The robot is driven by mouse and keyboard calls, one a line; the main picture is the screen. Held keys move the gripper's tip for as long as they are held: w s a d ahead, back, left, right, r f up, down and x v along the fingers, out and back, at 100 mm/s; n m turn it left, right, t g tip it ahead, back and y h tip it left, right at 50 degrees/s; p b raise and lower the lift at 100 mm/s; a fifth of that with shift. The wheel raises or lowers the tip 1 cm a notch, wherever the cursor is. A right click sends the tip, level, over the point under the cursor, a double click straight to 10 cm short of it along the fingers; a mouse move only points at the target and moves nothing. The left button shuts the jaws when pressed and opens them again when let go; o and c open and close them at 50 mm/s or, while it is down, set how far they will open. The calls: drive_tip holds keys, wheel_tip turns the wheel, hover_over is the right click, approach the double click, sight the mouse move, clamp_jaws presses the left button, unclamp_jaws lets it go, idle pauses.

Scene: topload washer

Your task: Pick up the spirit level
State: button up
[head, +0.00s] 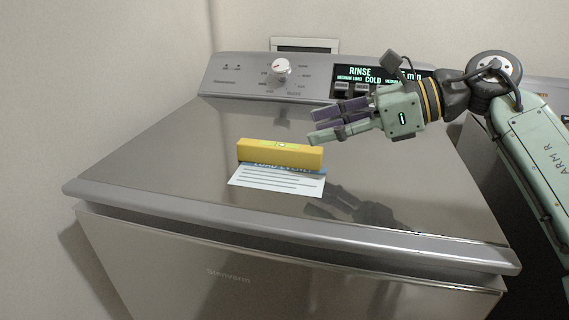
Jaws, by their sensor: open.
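A yellow spirit level (280,153) lies on the washer's closed metal lid, near the middle. Its small green vial shows on its upper side. It lies along the top edge of a printed paper sheet (276,181) and covers part of it. My gripper (312,128) is above the lid, to the right of and a little behind the level, with its fingers pointing left. It is open and empty, and it appears apart from the level.
The washer lid (170,150) is broad and clear around the level. The control panel (320,78) with a knob (281,67) and lit display rises at the back. Walls stand close at the left and behind.

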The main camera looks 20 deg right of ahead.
sight(272, 144)
drive_tip(key=x, duration=0.4)
drive_tip(key=shift+w+a+p, duration=0.15)
drive_tip(key=shift+a+p, duration=0.2)
drive_tip(key=shift+p, duration=0.05)
drive_tip(key=shift+p+x, duration=0.75)
drive_tip(key=shift+x, duration=2.35)
drive_tip(key=shift+f, duration=0.15)
drive_tip(key=shift+c, duration=0.4)
drive_tip(key=shift+d, duration=0.1)
clamp_jaws()
